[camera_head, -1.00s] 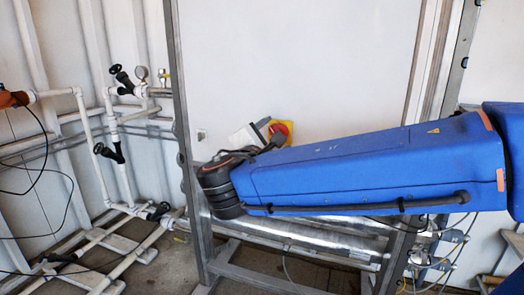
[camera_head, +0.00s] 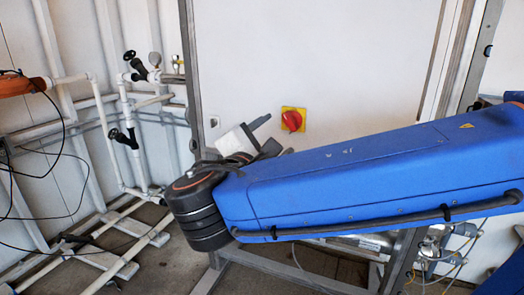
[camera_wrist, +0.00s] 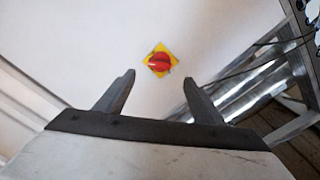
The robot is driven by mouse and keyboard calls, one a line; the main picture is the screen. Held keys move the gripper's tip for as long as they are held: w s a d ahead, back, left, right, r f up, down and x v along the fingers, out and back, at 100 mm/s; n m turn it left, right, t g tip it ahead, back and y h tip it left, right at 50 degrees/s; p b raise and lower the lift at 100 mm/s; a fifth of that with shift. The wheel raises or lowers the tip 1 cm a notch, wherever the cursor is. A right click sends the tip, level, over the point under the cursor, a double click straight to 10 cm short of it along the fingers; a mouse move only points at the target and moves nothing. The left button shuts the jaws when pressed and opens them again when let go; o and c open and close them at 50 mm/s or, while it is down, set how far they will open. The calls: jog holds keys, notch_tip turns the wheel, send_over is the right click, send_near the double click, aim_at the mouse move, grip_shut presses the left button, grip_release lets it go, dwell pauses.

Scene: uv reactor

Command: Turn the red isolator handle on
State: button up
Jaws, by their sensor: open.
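The red isolator handle (camera_head: 292,121) is a round red knob on a yellow square plate (camera_head: 301,109), fixed to a white cabinet panel. It also shows in the wrist view (camera_wrist: 158,62), ahead of and between my fingertips, which stand apart from it. My gripper (camera_head: 262,122) is left of the handle in the head view, with its white body and dark fingers partly in sight. In the wrist view my gripper (camera_wrist: 159,82) is open and empty, its two dark fingers spread wide.
The white panel (camera_head: 370,60) is flat and clear around the handle. A grey metal frame (camera_head: 193,70) edges it. White pipes with black valves (camera_head: 122,138) stand at the left. Several cables and fittings (camera_head: 435,250) are at the lower right.

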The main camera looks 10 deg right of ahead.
jog(key=v, duration=0.6)
jog(key=shift+s+a, duration=0.25)
jog(key=shift+s, duration=0.05)
